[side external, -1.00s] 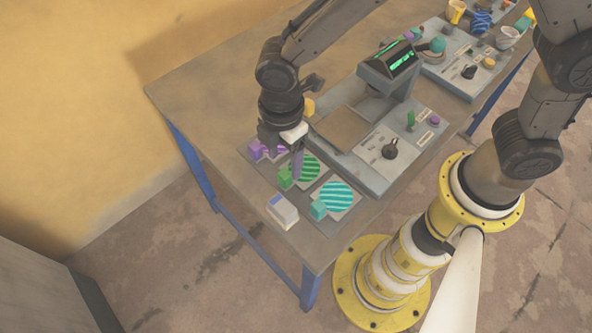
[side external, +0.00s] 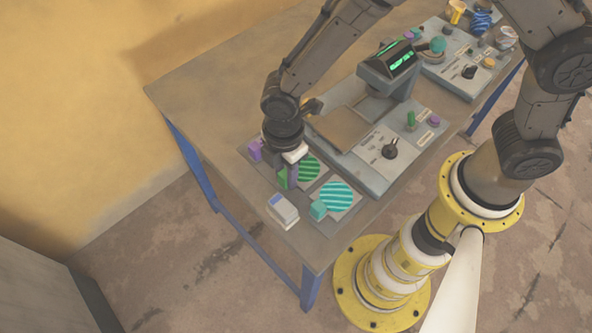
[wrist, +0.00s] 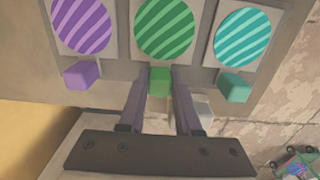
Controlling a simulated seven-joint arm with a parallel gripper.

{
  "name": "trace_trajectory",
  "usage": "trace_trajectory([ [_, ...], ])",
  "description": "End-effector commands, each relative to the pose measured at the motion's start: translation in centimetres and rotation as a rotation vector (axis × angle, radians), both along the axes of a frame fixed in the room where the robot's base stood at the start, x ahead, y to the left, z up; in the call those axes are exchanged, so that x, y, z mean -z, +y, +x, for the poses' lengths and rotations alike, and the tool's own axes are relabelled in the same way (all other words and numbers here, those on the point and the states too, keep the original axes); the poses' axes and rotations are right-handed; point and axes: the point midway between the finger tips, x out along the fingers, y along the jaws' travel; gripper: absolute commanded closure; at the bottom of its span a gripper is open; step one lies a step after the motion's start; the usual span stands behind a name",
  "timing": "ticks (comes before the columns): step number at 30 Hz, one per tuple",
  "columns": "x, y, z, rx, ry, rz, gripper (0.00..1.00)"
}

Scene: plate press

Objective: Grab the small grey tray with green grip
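The small grey tray with green grip (wrist: 195,50) lies flat in the middle of a row of three and bears a green striped disc (wrist: 165,28). Its green block grip (wrist: 159,80) sticks out from its near edge and also shows in the side view (side external: 282,180), partly hidden by my gripper. My gripper (wrist: 161,76) is lowered over this grip, with one finger on each side of it. The fingers look open; whether they touch the grip I cannot tell.
A purple-grip tray (wrist: 113,48) and a teal-grip tray (wrist: 270,58) lie close on either side. A small white-and-blue box (side external: 283,212) stands near the table's edge. The press (side external: 388,75) and its control panel (side external: 375,165) stand behind the trays.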

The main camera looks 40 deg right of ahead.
Motion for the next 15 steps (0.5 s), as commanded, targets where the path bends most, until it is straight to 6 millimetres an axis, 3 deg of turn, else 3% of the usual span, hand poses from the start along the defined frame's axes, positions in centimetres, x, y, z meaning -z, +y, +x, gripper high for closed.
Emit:
trace_trajectory([
  [1, -0.02, 0.00, 0.00, 0.000, 0.000, 0.000, 0.83],
  [4, -0.02, 0.00, 0.01, 0.000, 0.000, 0.000, 1.00],
  [15, -0.10, 0.02, 0.02, 0.000, -0.001, 0.001, 1.00],
])
